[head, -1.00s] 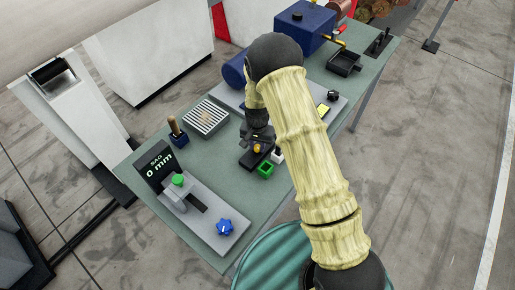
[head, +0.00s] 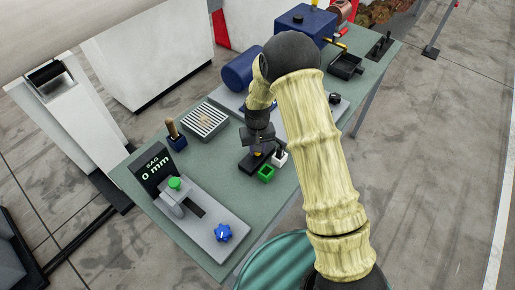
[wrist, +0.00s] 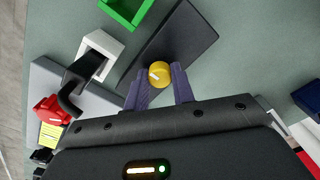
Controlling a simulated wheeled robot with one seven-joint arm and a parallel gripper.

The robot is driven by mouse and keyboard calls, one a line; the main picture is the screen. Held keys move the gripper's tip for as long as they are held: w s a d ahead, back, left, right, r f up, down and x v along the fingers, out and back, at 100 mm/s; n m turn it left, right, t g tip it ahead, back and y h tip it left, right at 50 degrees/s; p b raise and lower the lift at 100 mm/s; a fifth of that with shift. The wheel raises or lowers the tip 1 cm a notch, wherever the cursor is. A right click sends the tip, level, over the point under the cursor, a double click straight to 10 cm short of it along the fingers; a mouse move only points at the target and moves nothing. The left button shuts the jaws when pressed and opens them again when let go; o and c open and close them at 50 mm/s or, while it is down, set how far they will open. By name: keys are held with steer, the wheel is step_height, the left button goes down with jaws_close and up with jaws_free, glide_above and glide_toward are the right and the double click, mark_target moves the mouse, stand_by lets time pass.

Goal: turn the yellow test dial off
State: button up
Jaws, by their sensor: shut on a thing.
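The yellow test dial (wrist: 159,72) is a small round knob with a pale pointer line, on a dark flat plate (wrist: 183,36). In the wrist view it sits between my two finger tips, and the line points roughly to the left. My gripper (wrist: 159,77) is shut on the dial. In the head view my gripper (head: 257,143) is over the dark plate (head: 249,161), and only a bit of the yellow dial (head: 258,154) shows below the fingers.
Next to the plate are a green open box (head: 265,174) and a white holder (head: 281,159) with a black-handled thing in it. A red knob (wrist: 52,110) shows in the wrist view.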

steer(key=o, duration=1)
step_height(320, 180, up, 17)
steer(key=b, duration=0.3)
steer(key=shift+r+b, duration=0.2)
steer(key=shift+b, duration=0.2)
